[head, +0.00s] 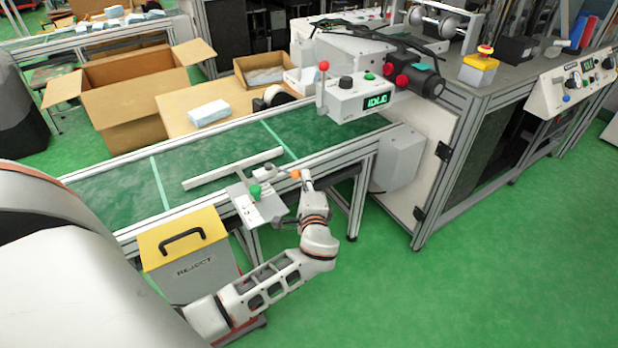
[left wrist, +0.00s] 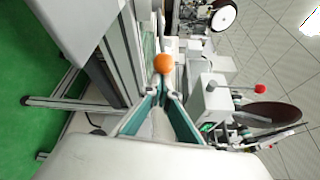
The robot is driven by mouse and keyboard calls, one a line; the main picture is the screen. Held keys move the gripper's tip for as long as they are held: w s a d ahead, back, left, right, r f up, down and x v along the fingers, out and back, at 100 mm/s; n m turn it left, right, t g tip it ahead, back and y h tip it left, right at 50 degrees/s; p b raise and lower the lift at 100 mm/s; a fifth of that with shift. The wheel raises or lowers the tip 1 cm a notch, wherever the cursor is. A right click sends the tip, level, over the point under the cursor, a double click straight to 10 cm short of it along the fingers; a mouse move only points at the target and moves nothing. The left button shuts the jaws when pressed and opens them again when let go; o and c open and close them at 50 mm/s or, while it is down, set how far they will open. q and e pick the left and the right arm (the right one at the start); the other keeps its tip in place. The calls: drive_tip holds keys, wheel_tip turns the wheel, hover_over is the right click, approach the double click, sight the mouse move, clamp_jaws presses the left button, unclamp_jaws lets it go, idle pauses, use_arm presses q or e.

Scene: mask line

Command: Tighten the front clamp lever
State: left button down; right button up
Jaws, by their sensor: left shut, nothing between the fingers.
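An orange ball knob (head: 295,174), which looks like the end of the front clamp lever, sits at the conveyor's near edge, beside a grey bracket plate (head: 243,205) with a green knob (head: 255,191). My left gripper (head: 305,179) is right beside the orange knob, shut and with nothing held. In the left wrist view the orange knob (left wrist: 164,63) shows just beyond the fingertips (left wrist: 162,93); whether they touch it I cannot tell. The lever's arm is mostly hidden. My right gripper is not in view.
A white guide bar (head: 233,168) lies over the green conveyor belt (head: 190,165). A yellow-topped reject bin (head: 187,265) stands close to my left forearm. A control box (head: 355,99) with a red-knobbed lever stands behind the belt. Green floor at right is clear.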

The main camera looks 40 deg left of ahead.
use_arm(q)
drive_tip(key=s+m+t+h+p, duration=0.1)
drive_tip(key=s, duration=0.2)
drive_tip(key=shift+s+h, duration=0.15)
drive_tip(key=shift+h, duration=0.15)
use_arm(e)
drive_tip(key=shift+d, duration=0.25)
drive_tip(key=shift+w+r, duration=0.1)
use_arm(q)
drive_tip(key=shift+f, duration=0.15)
